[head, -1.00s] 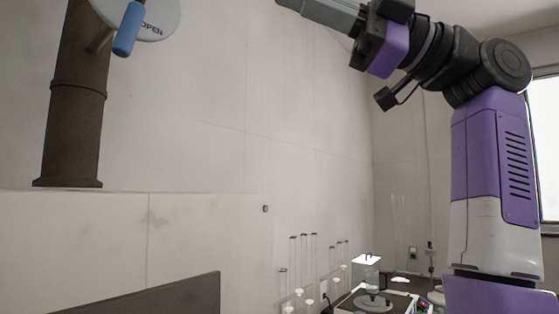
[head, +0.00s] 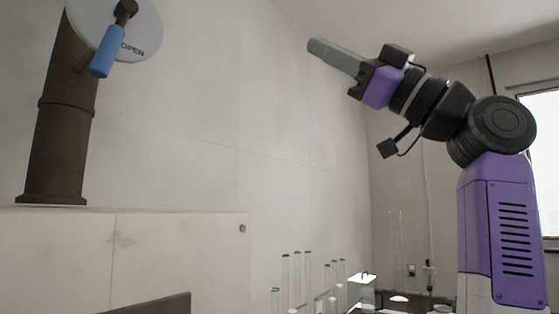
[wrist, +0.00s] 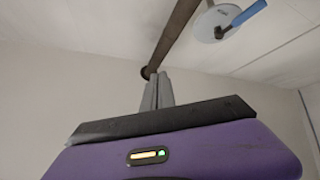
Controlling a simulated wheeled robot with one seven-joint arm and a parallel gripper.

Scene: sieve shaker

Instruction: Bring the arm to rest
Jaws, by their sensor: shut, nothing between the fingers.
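My gripper (head: 318,47) is raised in open air in the head view, pointing up and to the left. Its grey fingers are together with nothing between them. In the wrist view the closed fingers (wrist: 157,92) stand upright beyond my purple gripper body, in front of the wall. My arm bends at a dark joint above its purple column on the right. The fingers touch nothing in either view.
A brown pipe (head: 58,120) with a white disc marked OPEN (head: 140,25) and a blue handle (head: 106,52) stands at the left on a pale block (head: 60,255). Glass tubes (head: 297,275) and a lit device (head: 361,290) are low at centre right. Air around the gripper is clear.

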